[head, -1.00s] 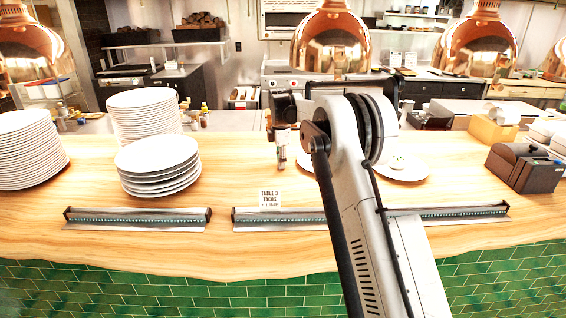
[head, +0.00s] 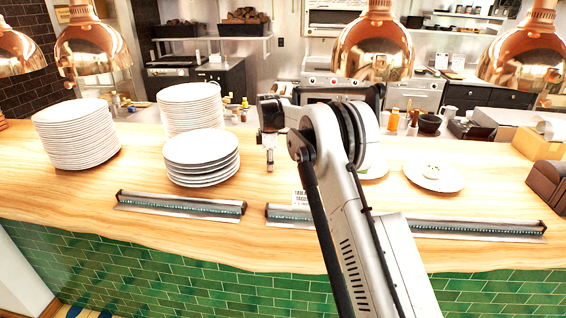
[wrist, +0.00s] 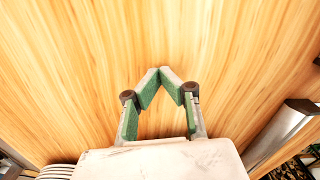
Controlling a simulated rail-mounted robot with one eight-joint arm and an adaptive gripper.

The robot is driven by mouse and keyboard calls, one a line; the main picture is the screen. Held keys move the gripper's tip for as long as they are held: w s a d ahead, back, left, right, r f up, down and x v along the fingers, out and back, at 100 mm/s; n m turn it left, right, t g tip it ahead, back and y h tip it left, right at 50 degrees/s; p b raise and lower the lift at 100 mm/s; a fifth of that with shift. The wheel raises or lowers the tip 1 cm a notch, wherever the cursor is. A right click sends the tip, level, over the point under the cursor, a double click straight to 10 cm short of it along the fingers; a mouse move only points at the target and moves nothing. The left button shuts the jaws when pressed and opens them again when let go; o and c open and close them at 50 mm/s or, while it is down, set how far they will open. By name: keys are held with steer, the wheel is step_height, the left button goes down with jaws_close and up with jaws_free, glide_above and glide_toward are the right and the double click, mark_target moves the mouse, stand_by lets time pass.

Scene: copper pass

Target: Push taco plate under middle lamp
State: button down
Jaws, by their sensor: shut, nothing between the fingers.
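A white plate (head: 435,179) with small pale food on it lies on the wooden counter, right of my arm. Another plate (head: 374,171) shows partly behind my arm; its contents are hidden. I cannot tell which is the taco plate. Several copper lamps hang above; one lamp (head: 374,50) is near the middle of the head view, over the area behind my arm. My gripper (head: 269,168) points down over the counter, left of both plates and apart from them. In the wrist view my gripper (wrist: 160,72) is shut and empty over bare wood.
Plate stacks stand on the left: a low stack (head: 202,160) nearest my gripper, with taller stacks (head: 75,135) (head: 191,110) around it. Metal ticket rails (head: 180,204) (head: 475,229) line the front edge. A ticket reading tacos (head: 299,198) is partly hidden by my arm. A dark machine (head: 548,184) stands far right.

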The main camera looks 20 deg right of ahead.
mark_target(254, 172)
steer(key=a+p, duration=0.1)
steer(key=a, duration=0.2)
steer(key=w+a+p, duration=0.1)
steer(key=a, duration=0.2)
steer(key=shift+w+r, duration=0.1)
steer(key=shift+r, duration=0.05)
step_height(254, 172, up, 9)
steer(key=b, duration=0.1)
steer(key=shift+r, duration=0.2)
